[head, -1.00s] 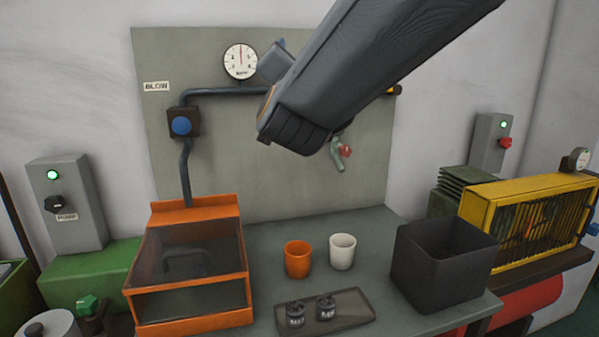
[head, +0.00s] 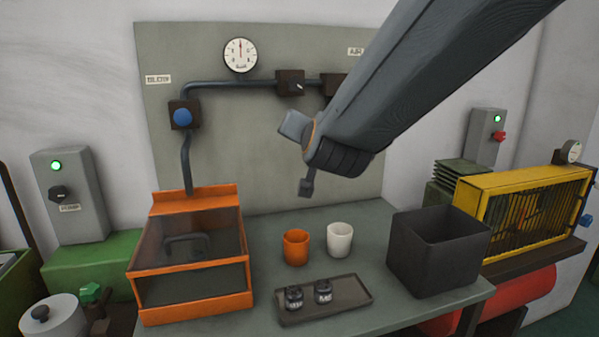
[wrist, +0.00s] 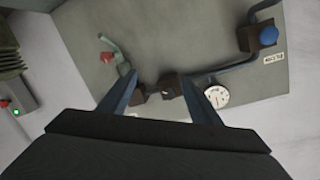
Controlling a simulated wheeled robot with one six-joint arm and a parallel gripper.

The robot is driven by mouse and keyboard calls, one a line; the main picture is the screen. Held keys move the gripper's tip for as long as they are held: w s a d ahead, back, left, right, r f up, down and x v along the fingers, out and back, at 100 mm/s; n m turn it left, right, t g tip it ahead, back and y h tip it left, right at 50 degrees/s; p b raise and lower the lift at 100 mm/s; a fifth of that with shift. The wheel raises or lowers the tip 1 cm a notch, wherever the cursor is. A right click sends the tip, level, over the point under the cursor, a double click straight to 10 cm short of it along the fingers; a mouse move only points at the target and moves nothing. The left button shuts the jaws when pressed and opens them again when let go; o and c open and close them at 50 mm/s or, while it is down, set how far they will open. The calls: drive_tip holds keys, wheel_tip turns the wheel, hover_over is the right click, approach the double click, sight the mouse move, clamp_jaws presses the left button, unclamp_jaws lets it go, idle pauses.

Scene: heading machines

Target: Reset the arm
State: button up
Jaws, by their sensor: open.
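My arm (head: 425,85) reaches in from the upper right of the head view and ends in front of the grey-green panel (head: 230,140). My gripper is mostly hidden behind my wrist there; one dark finger (head: 307,184) shows below it. In the wrist view my gripper (wrist: 160,80) has its two fingers spread apart with nothing between them. Beyond them are the panel, a dark pipe and a dark switch block (wrist: 169,86). The fingers appear clear of these.
On the bench stand an orange clear-lidded box (head: 190,255), an orange cup (head: 296,247), a white cup (head: 339,240), a tray (head: 350,294) with two dark weights, and a black bin (head: 440,250). A yellow caged machine (head: 525,220) is at right. The panel carries a gauge (head: 240,55) and blue button (head: 182,117).

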drive_tip(key=s+d+f+n+g+b, duration=0.1)
drive_tip(key=s+d+f+g, duration=0.2)
drive_tip(key=f, duration=0.6)
drive_tip(key=s+d+f+n+g+h+b, duration=0.1)
drive_tip(key=s+d+f+g, duration=0.3)
drive_tip(key=f, duration=0.6)
drive_tip(key=s+d+f+n+g+b, duration=0.1)
drive_tip(key=s+d+f+g, duration=0.3)
drive_tip(key=f, duration=0.5)
drive_tip(key=shift+s+d+f+h, duration=0.15)
drive_tip(key=shift+s+d, duration=0.25)
drive_tip(key=shift+s, duration=0.25)
drive_tip(key=shift+s+d+f+h, duration=0.15)
drive_tip(key=shift+s+d, duration=0.2)
drive_tip(key=shift+s, duration=0.25)
drive_tip(key=s+d+f+g, duration=0.2)
drive_tip(key=s+d+f, duration=0.1)
drive_tip(key=s, duration=0.3)
drive_tip(key=s+d+f+n+g+h+b, duration=0.1)
drive_tip(key=s+d+f+g, duration=0.1)
drive_tip(key=s, duration=0.4)
drive_tip(key=shift+d+f+g, duration=0.4)
drive_tip(key=shift+f+g, duration=0.05)
drive_tip(key=shift+g, duration=0.05)
